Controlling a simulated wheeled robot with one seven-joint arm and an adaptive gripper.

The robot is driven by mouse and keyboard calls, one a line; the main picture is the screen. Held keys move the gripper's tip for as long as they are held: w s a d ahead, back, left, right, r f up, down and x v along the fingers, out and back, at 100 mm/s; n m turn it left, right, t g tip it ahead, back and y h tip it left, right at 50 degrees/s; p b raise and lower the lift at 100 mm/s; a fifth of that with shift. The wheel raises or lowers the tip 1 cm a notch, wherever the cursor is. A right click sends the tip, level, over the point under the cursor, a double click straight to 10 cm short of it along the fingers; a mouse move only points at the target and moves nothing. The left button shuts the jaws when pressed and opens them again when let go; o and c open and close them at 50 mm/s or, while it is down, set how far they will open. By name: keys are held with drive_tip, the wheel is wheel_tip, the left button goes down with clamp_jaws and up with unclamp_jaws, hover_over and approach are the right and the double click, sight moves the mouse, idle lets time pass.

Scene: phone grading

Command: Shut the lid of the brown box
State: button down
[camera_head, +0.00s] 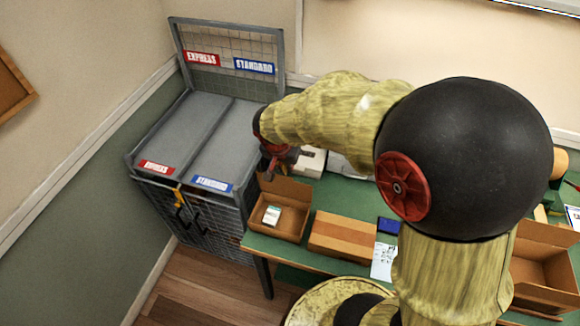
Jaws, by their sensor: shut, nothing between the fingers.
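An open brown box (292,226) stands at the left end of the green table, with a small white and green item (271,215) lying inside it. A brown flap or lid (287,189) stands up at its back edge. My gripper (270,174) is shut and empty, just behind and above that raised flap. I cannot tell whether it touches the flap. A second brown box (343,237), shut, lies right beside the open one. Another open brown box (541,271) is at the right, partly hidden by my arm.
A grey cabinet (188,140) with EXPRESS and STANDARD bays stands left of the green table (334,192). A white device (310,162) is at the table's back, near my gripper. A dark blue item (388,226) and a paper sheet (383,261) lie right of the shut box.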

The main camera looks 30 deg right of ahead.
drive_tip(key=s+a+f+t+h+b, duration=0.1)
drive_tip(key=s+a+f+b, duration=0.3)
drive_tip(key=b, duration=0.3)
drive_tip(key=s+a+f+t+h+b, duration=0.1)
drive_tip(key=s+a+f+b, duration=0.3)
drive_tip(key=f+b, duration=0.1)
drive_tip(key=s+a+f+t+h+b, duration=0.1)
drive_tip(key=s+a+f+b, duration=0.2)
drive_tip(key=b, duration=0.5)
drive_tip(key=shift+s+a+f+b, duration=0.2)
drive_tip(key=shift+a+f, duration=0.1)
drive_tip(key=shift+f, duration=0.2)
drive_tip(key=shift+s+a+f+b, duration=0.15)
drive_tip(key=shift+s+a+f, duration=0.1)
drive_tip(key=shift+f, duration=0.25)
drive_tip(key=shift+f+b, duration=0.8)
drive_tip(key=shift+f, duration=0.05)
drive_tip(key=shift+f, duration=0.1)
drive_tip(key=shift+d+f, duration=0.1)
